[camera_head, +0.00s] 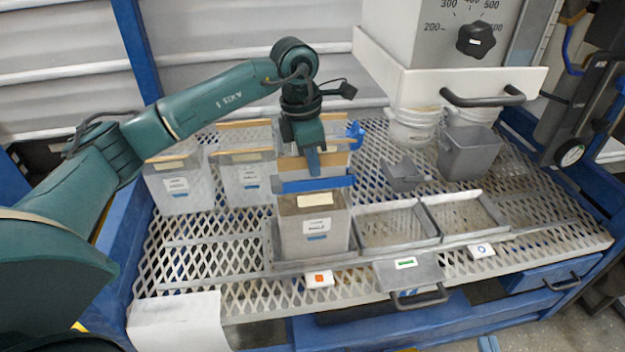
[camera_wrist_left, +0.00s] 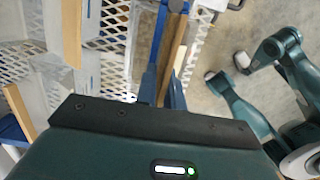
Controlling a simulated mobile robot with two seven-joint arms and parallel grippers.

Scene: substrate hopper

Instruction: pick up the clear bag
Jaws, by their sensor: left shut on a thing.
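The clear bag (camera_head: 313,235) stands upright in the near left tray, with grey contents, a pale label and a blue bar (camera_head: 312,184) across its top. My left gripper (camera_head: 314,170) reaches down over its top edge. Its blue fingers are shut on a thin top strip; in the wrist view the fingers (camera_wrist_left: 165,92) show on either side of a tan strip (camera_wrist_left: 180,48). The fingertips hide part of the grip, and the bag's lower end is inside the tray.
Several similar bags with tan top strips (camera_head: 245,175) stand behind and to the left. Two empty trays (camera_head: 394,240) lie to the right. A grey scoop (camera_head: 404,174), a grey bucket (camera_head: 468,153) and white tubs (camera_head: 412,128) stand beneath the hopper.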

